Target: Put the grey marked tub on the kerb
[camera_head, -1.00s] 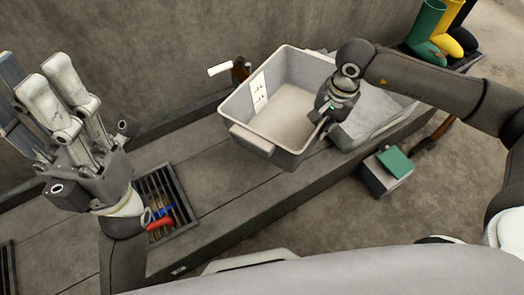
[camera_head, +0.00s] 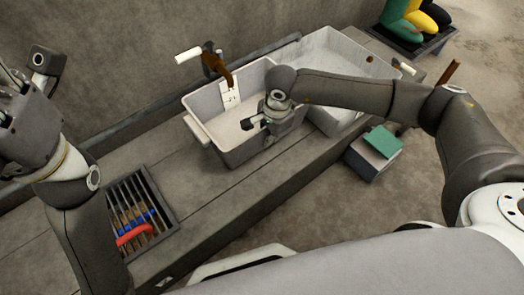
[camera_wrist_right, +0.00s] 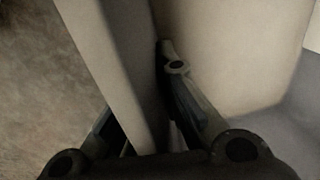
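The grey marked tub (camera_head: 207,103) is in the middle of the head view, upright and open at the top. A white label with dark marks (camera_head: 230,95) is on its inner wall. The tub is over the long concrete kerb (camera_head: 200,185); I cannot tell whether its base touches it. My right gripper (camera_head: 252,122) grips the tub's wall on the right side. In the right wrist view, its fingers (camera_wrist_right: 150,105) lie on both sides of the tub's pale wall (camera_wrist_right: 105,60). My left gripper (camera_head: 15,105) is at the left edge, its fingertips out of the picture.
A brown tap with a white handle (camera_head: 190,55) stands behind the tub. A pale basin (camera_head: 350,60) is right beside it. A grate recess (camera_head: 165,215) with a red-handled tool (camera_head: 135,234) is at lower left. A grey-green box (camera_head: 372,155) stands on the floor.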

